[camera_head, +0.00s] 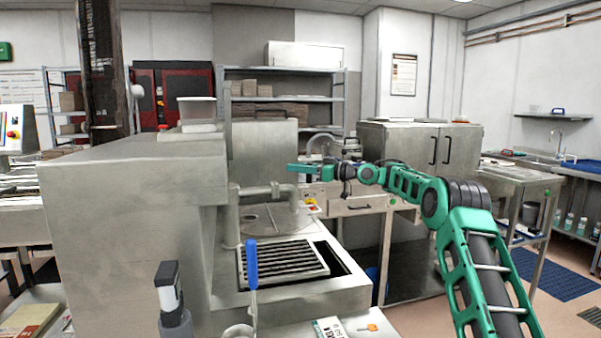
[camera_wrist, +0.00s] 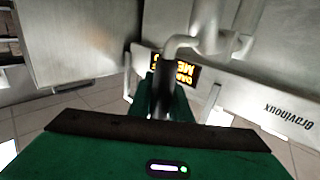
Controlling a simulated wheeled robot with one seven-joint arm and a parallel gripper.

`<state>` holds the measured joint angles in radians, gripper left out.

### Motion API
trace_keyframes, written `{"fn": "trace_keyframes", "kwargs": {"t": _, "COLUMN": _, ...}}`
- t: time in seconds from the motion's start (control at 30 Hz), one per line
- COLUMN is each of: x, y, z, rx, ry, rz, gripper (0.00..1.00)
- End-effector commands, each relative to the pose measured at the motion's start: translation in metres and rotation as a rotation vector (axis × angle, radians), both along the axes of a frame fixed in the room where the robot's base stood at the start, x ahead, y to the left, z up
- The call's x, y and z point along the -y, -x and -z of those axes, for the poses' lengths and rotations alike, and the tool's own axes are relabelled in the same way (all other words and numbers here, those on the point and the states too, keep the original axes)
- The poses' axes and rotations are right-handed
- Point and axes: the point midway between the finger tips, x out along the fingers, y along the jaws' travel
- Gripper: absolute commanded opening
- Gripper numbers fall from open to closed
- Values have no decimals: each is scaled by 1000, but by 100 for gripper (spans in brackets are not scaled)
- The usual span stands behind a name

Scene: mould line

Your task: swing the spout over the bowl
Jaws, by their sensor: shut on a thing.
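The spout (camera_head: 262,191) is a bent grey metal pipe beside the large steel machine in the head view. It rises, runs right and bends down at its free end above the steel top. My gripper (camera_head: 296,167), green, is at the spout's right end. In the wrist view the spout (camera_wrist: 184,43) bends down between the green fingers of my gripper (camera_wrist: 162,104), which are shut on it. The fingers hide part of the pipe.
A slotted grate (camera_head: 285,262) lies in front of the spout, with a dark opening on its right. A blue-handled tool (camera_head: 251,265) stands upright in front. A steel cabinet (camera_head: 405,145) is behind my arm.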

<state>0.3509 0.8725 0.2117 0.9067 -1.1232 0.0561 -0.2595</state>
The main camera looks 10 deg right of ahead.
Motion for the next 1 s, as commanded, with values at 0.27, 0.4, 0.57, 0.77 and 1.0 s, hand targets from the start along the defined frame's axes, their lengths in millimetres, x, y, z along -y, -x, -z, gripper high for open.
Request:
{"fn": "trace_keyframes", "kwargs": {"t": 0.27, "x": -12, "y": 4, "z": 0, "rx": -1, "ry": -5, "rz": -23, "gripper": 0}}
{"fn": "trace_keyframes", "kwargs": {"t": 0.4, "x": -11, "y": 4, "z": 0, "rx": -1, "ry": -5, "rz": -22, "gripper": 0}}
{"fn": "trace_keyframes", "kwargs": {"t": 0.57, "x": -11, "y": 4, "z": 0, "rx": -1, "ry": -5, "rz": -22, "gripper": 0}}
{"fn": "trace_keyframes", "kwargs": {"t": 0.77, "x": -10, "y": 4, "z": 0, "rx": -1, "ry": -5, "rz": -21, "gripper": 0}}
{"fn": "trace_keyframes", "kwargs": {"t": 1.0, "x": -3, "y": 2, "z": 0, "rx": 0, "ry": -3, "rz": -10, "gripper": 36}}
